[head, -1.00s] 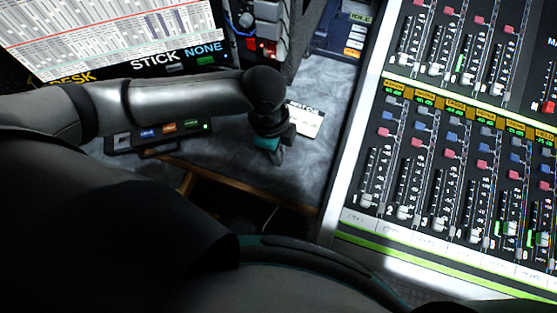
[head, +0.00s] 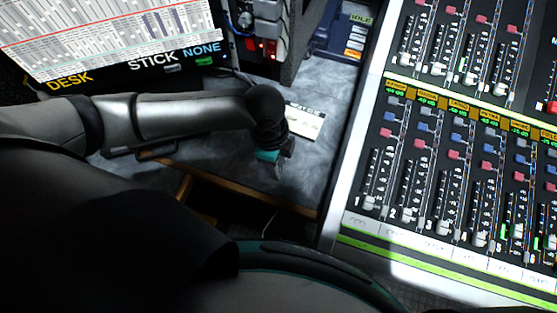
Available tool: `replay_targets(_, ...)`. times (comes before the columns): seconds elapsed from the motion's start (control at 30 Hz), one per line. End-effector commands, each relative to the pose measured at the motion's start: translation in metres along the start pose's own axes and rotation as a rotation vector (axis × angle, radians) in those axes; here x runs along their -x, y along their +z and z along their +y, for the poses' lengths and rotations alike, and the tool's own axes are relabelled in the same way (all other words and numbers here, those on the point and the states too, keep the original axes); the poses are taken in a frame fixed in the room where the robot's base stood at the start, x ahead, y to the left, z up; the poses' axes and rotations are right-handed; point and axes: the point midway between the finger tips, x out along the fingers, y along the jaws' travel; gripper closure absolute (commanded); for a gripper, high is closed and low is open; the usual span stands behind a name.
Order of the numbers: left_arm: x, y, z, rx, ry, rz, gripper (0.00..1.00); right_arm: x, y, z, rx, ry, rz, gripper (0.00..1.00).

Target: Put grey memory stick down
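My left gripper (head: 279,170) points down over the front edge of the grey desk top (head: 225,168), with a teal band above its fingers. The fingers are small and dark, so I cannot tell whether they are open or shut. No grey memory stick can be made out for sure between them. A white card (head: 306,122) with dark print lies on the desk just behind the gripper, partly covered by my wrist. My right gripper is not in view.
A mixing console (head: 432,165) with several faders fills the right side. A monitor (head: 110,35) reading DESK, STICK and NONE stands at the back left. A dark rack (head: 268,35) with red lights stands behind. A dark gap opens below the desk's wooden edge (head: 240,188).

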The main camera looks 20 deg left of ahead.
Motion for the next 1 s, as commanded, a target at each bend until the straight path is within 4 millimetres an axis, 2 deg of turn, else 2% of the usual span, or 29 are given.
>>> replay_targets(0.23,0.001,0.000,0.000,0.000,-0.001,0.000,0.56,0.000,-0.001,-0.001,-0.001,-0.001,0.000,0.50)
replay_targets(0.33,0.010,0.000,-0.001,0.000,-0.002,0.000,0.56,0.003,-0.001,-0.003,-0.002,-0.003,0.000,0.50)
replay_targets(0.47,0.034,0.000,-0.001,-0.001,-0.002,0.001,0.56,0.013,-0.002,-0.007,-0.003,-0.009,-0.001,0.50)
replay_targets(0.6,0.066,0.000,-0.001,0.000,-0.003,0.000,0.56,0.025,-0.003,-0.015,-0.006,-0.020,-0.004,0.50)
replay_targets(0.8,0.104,0.000,-0.001,0.001,-0.003,0.000,0.56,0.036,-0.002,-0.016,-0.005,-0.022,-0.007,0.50)
replay_targets(1.0,0.121,0.000,-0.001,0.001,0.000,0.000,0.56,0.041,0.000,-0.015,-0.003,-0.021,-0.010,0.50)
